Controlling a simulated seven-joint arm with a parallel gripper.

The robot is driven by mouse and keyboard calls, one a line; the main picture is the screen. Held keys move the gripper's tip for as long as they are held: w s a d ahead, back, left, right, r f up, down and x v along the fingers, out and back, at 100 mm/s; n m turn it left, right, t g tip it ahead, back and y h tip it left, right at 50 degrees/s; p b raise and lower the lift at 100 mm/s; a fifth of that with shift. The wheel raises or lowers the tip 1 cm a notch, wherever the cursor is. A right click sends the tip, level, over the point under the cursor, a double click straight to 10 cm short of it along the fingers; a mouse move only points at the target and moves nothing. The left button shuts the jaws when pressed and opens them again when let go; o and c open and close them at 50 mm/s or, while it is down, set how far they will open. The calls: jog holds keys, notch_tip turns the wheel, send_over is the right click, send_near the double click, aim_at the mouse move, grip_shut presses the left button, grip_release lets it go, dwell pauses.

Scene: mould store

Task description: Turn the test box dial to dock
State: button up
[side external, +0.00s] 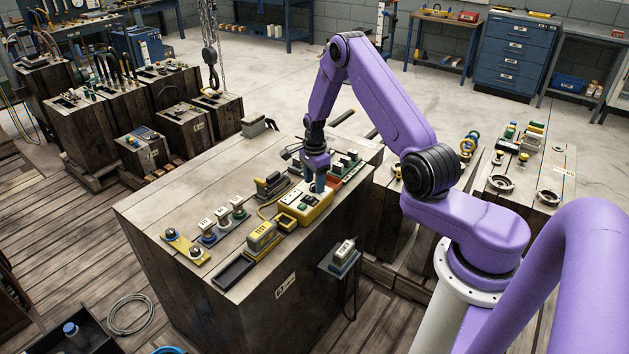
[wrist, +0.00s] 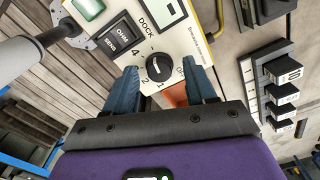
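The yellow test box (side external: 312,216) with a cream face sits on the dark wooden bench block. Its face (wrist: 140,65) fills the upper middle of the wrist view. It carries a round black dial (wrist: 159,66) with a small pale mark; I cannot tell which label the mark points to. Numbers including 4, 2 and 1 ring the dial, and the word DOCK is printed above it. My gripper (side external: 317,187) is over the box. In the wrist view its two blue fingers (wrist: 160,73) are apart, one each side of the dial; contact is not clear.
A black OHM/SENS switch block (wrist: 122,32) is beside the dial. A yellow TEST unit (side external: 262,237) and several small labelled blocks (side external: 222,220) stand left of the box. A red-edged rack (side external: 345,170) is close on its right.

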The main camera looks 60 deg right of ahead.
notch_tip(320, 180, up, 17)
jog(key=shift+r, duration=0.2)
dwell(0.7)
jog(key=s+a+r+n, duration=0.35)
jog(key=a+n, duration=0.45)
jog(key=a, duration=0.3)
jog(key=s+a+r+n, duration=0.3)
jog(key=s+a+n, duration=0.2)
jog(key=a+n, duration=0.5)
jog(key=s+a+n, duration=0.3)
jog(key=s+n, duration=1.3)
jog(key=s, duration=0.9)
jog(key=shift+a+r+n, duration=0.2)
jog(key=shift+n, duration=0.2)
